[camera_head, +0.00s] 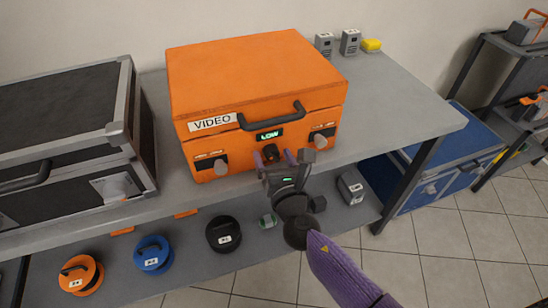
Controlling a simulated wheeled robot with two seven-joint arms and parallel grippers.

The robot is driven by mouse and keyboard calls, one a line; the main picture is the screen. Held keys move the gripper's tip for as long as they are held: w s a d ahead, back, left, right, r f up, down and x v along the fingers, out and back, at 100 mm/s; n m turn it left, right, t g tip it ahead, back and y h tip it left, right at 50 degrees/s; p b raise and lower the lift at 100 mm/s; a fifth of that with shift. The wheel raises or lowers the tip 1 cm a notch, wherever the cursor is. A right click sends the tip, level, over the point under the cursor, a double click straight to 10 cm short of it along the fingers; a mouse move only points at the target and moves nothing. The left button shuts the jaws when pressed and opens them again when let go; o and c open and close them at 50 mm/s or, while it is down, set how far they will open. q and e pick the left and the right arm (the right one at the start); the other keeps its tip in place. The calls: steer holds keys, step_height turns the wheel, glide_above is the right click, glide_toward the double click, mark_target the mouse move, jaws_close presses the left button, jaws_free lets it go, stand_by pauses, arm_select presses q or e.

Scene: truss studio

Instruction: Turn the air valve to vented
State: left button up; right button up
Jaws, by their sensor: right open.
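An orange case (255,72) with a "VIDEO" label stands closed on the grey bench. A small display (269,135) under its black handle reads "LOW" in green. A small dark knob (269,150), which looks like the air valve, sits on the front just below the display. Its exact setting is too small to read. My right gripper (273,158) is open in front of the knob, with its purple-tipped fingers to either side of it. I cannot tell whether they touch it. The gripper body hides the case's lower front edge there. My left gripper is not in view.
A black case (62,140) stands close on the left. Small grey devices (350,42) and a yellow item (371,45) sit behind right. The bench's right part (400,105) is clear. Reels (152,254) lie on the lower shelf.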

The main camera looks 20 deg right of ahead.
jaws_close()
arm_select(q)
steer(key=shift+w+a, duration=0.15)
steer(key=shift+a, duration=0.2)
arm_select(e)
steer(key=shift+m, duration=0.5)
steer(key=m, duration=1.2)
steer(key=shift+r+g+y, duration=0.1)
steer(key=shift+g+y, duration=0.2)
steer(key=shift+y, duration=0.1)
steer(key=m, duration=0.3)
steer(key=shift+d+m+p, duration=0.1)
steer(key=shift+m+p, duration=0.2)
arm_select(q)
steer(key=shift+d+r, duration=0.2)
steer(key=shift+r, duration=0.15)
arm_select(e)
steer(key=shift+m, duration=0.3)
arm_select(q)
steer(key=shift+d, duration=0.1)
